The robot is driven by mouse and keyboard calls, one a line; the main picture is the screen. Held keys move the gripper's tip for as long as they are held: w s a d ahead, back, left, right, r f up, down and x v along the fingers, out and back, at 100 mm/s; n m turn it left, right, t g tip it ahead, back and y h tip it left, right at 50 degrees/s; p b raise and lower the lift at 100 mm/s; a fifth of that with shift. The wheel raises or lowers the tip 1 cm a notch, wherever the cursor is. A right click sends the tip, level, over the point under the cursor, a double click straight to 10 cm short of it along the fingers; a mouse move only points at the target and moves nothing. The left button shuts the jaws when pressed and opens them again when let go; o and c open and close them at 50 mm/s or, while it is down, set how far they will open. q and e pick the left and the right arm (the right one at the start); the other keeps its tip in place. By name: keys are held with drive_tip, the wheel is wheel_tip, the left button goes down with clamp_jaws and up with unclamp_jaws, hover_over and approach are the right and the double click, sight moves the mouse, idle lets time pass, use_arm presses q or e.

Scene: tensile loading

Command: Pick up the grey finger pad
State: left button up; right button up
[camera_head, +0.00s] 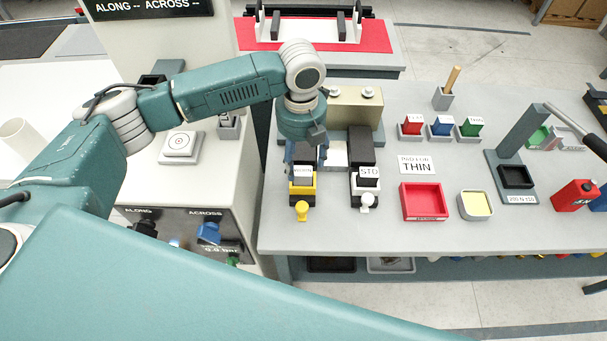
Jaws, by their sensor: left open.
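I cannot single out the grey finger pad with certainty. Two dark holders stand side by side on the grey bench: one with a yellow front and knob (301,210), the other with a white knob and a label reading STD (369,171). My left gripper (306,172) points down over the yellow-fronted holder. It is open, and its fingers hide part of that holder. I cannot tell whether they touch it. My right gripper is not in view.
Red, blue and green labelled blocks (441,126) sit farther back. A grey post stand (523,132) is at right. Bare bench (440,238) lies in front.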

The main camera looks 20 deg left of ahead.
sight(302, 170)
use_arm(q)
drive_tip(key=shift+s+f, duration=0.1)
drive_tip(key=shift+f, duration=0.55)
drive_tip(key=shift+w+f+b, duration=0.2)
drive_tip(key=shift+f+b, duration=0.1)
drive_tip(key=shift+f, duration=0.05)
wheel_tip(302, 170, down, 4)
drive_tip(key=b, duration=0.4)
drive_tip(key=shift+w+d+b, duration=0.1)
drive_tip(key=shift+w+b, duration=0.05)
drive_tip(key=shift+b, duration=0.2)
drive_tip(key=shift+f+b, duration=0.3)
drive_tip(key=shift+c, duration=1.3)
drive_tip(key=c, duration=1.2)
drive_tip(key=shift+c, duration=0.4)
drive_tip(key=shift+r, duration=0.15)
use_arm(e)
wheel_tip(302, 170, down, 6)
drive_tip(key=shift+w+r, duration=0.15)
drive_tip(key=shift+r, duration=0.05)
